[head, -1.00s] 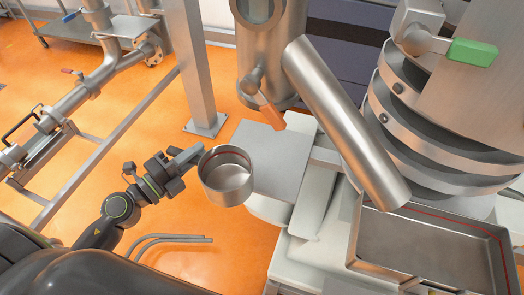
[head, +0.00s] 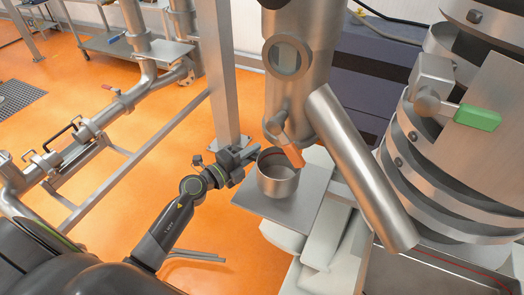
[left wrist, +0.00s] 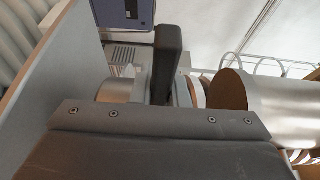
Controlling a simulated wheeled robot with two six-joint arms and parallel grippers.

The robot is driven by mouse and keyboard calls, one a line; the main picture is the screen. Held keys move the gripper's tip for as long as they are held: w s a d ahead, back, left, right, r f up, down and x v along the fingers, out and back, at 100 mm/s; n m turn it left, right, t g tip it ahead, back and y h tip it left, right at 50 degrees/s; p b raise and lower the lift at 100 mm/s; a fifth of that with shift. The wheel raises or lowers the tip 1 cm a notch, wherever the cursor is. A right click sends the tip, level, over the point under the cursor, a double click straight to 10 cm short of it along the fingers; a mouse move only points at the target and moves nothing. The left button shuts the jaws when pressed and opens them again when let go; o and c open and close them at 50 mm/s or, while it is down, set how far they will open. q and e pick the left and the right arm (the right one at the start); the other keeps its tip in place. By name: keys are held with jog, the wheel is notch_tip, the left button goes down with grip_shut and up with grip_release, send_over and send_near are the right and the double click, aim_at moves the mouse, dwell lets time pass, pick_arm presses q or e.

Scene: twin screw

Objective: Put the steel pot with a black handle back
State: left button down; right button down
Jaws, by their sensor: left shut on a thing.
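The steel pot (head: 278,182) is upright, open at the top and looks empty in the head view. A dark red line runs inside its rim. My left gripper (head: 250,158) is at the pot's left side, shut on its handle, which the jaws largely hide. The pot appears over the flat grey plate (head: 310,200), just below the orange-handled valve (head: 292,155). I cannot tell whether its base touches the plate. In the left wrist view, a dark gripper finger (left wrist: 167,60) stands upright among steel round surfaces. My right gripper is not in view.
A steel column with a round window (head: 287,58) stands behind the pot. A slanted steel tube (head: 360,165) is close on the right. A shallow steel tray (head: 425,270) lies at lower right. A steel post (head: 220,80) rises behind my left gripper.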

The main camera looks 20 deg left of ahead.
aim_at(261, 156)
pick_arm(q)
jog(key=w+f, duration=0.1)
jog(key=w+d+f+b, duration=0.1)
jog(key=w+f, duration=0.1)
jog(key=shift+w+d+f+b, duration=0.1)
jog(key=shift+d+b, duration=0.15)
jog(key=shift+b, duration=0.1)
jog(key=shift+f, duration=0.2)
jog(key=c, duration=1.4)
grip_release()
jog(key=shift+f, duration=0.15)
